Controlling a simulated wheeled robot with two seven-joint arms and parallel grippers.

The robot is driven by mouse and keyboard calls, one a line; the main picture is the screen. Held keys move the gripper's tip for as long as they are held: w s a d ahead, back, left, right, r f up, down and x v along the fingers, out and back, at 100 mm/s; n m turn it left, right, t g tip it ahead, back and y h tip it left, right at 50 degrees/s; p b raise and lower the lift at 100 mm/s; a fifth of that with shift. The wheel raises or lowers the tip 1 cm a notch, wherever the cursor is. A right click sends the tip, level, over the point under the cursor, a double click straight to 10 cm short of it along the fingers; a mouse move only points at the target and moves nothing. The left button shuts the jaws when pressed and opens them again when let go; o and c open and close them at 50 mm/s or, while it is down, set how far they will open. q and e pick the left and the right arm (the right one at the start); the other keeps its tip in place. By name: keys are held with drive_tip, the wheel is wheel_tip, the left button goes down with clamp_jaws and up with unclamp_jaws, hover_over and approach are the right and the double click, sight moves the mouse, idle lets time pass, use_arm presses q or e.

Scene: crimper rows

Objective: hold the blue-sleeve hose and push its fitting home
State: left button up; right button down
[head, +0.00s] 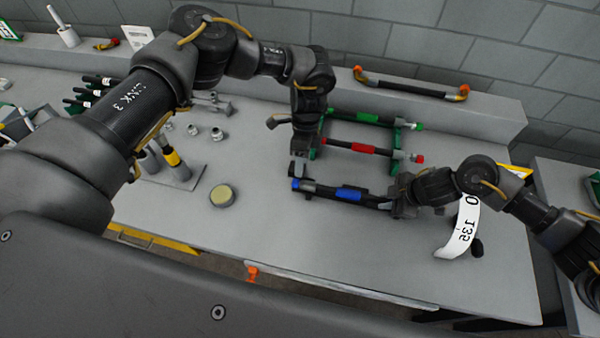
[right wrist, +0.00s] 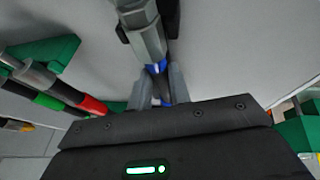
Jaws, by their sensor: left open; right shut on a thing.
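The blue-sleeve hose (head: 325,190) is a black hose with a blue sleeve (head: 348,194) and a blue tip at its left end. My right gripper (head: 398,203) is shut at the hose's right end. How deep the fitting sits cannot be told. My left gripper (head: 299,170) is open, just above the hose's left end; whether it touches the hose is unclear.
Hoses with a red sleeve (head: 364,149) and a green sleeve (head: 367,117) lie behind in green holders. A round tin (head: 223,195) and a plate with upright tools (head: 182,183) stand left.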

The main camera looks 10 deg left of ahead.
use_arm(q)
drive_tip(key=v, duration=0.5)
drive_tip(key=shift+w+r, duration=0.1)
drive_tip(key=shift+r, duration=0.2)
use_arm(e)
drive_tip(key=shift+d, duration=0.1)
drive_tip(key=shift+w, duration=0.1)
drive_tip(key=c, duration=1.2)
unclamp_jaws()
